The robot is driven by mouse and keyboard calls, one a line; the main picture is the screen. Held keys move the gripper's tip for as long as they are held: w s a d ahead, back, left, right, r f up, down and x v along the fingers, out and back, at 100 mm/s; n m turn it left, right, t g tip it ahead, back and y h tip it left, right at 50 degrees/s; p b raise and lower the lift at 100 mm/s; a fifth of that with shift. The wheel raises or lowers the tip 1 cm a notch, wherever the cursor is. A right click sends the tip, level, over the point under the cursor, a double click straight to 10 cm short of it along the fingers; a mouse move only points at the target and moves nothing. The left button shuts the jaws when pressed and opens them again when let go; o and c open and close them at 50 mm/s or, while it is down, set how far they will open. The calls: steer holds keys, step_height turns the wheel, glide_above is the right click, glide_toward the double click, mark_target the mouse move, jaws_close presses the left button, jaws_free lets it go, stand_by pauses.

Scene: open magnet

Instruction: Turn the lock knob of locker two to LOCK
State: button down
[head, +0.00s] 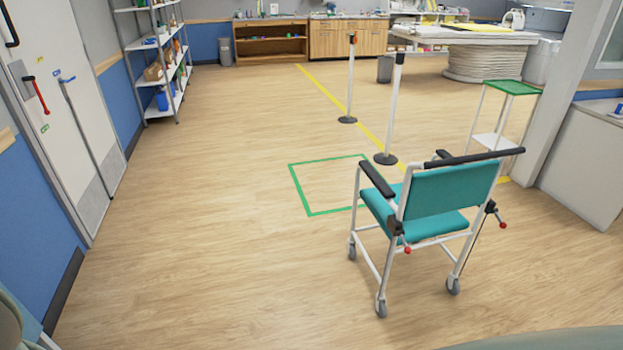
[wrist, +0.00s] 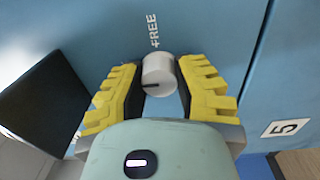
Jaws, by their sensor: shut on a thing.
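In the wrist view, my gripper (wrist: 157,85) has its two yellow ribbed fingers shut on a round white lock knob (wrist: 160,70), one finger on each side. The knob stands on a blue locker door (wrist: 215,35). A dark mark on the knob's face points left in the picture. The word FREE (wrist: 152,31) is printed sideways in white just above the knob. The knob's lower part is partly hidden by my gripper. The head view shows neither the locker nor my gripper.
In the wrist view, a door seam runs at the right, with a white number label (wrist: 286,128) beyond it. A dark panel (wrist: 42,105) is at the left. In the head view, a teal wheeled chair (head: 440,190) stands on open wooden floor (head: 230,240).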

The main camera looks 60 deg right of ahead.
steer(key=shift+s+a, duration=0.1)
steer(key=shift+s, duration=0.05)
steer(key=c, duration=1)
jaws_free()
steer(key=shift+a, duration=0.1)
steer(key=o, duration=0.4)
steer(key=v, duration=1.2)
steer(key=shift+f, duration=0.1)
